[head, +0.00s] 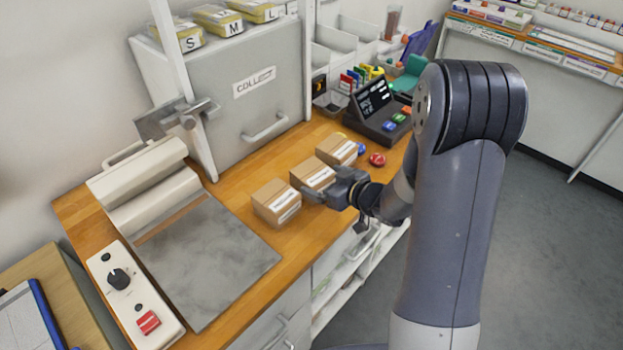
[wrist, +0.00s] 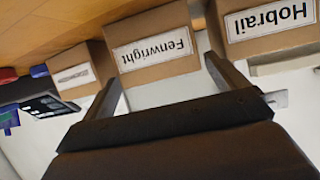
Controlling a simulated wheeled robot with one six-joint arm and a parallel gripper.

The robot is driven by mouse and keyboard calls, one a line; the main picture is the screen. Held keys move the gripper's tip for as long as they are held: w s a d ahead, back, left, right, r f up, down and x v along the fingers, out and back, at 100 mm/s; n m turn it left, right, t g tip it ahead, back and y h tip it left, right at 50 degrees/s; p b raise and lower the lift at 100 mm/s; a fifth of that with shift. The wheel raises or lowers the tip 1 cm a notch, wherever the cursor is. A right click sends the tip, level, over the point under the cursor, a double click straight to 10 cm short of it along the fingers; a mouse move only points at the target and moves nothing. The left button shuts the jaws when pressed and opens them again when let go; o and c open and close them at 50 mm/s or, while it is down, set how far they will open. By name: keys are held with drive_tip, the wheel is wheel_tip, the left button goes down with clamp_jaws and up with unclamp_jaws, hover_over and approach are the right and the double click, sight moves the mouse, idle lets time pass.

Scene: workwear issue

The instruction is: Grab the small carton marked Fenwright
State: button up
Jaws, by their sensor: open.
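The small brown carton marked Fenwright (wrist: 153,39) is the middle one of three in the wrist view, where everything appears upside down. In the head view it is the middle carton (head: 311,172) of a row on the wooden counter. My gripper (wrist: 163,70) is open, its fingers spread toward the Fenwright carton's labelled face, one toward each side. In the head view my gripper (head: 325,185) is close in front of that carton and partly covers it. Whether the fingertips touch the carton cannot be told.
A carton marked Hobrail (wrist: 268,27) is on one side; it is the nearer left carton (head: 275,204) in the head view. A third carton (head: 337,149) is on the other side, near a dark display terminal (head: 378,112). A grey plate (head: 208,262) lies left.

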sight(313, 176)
drive_tip(key=shift+p+x, duration=0.8)
drive_tip(key=shift+x, duration=1.9)
drive_tip(key=shift+c, duration=0.4)
drive_tip(key=c, duration=0.8)
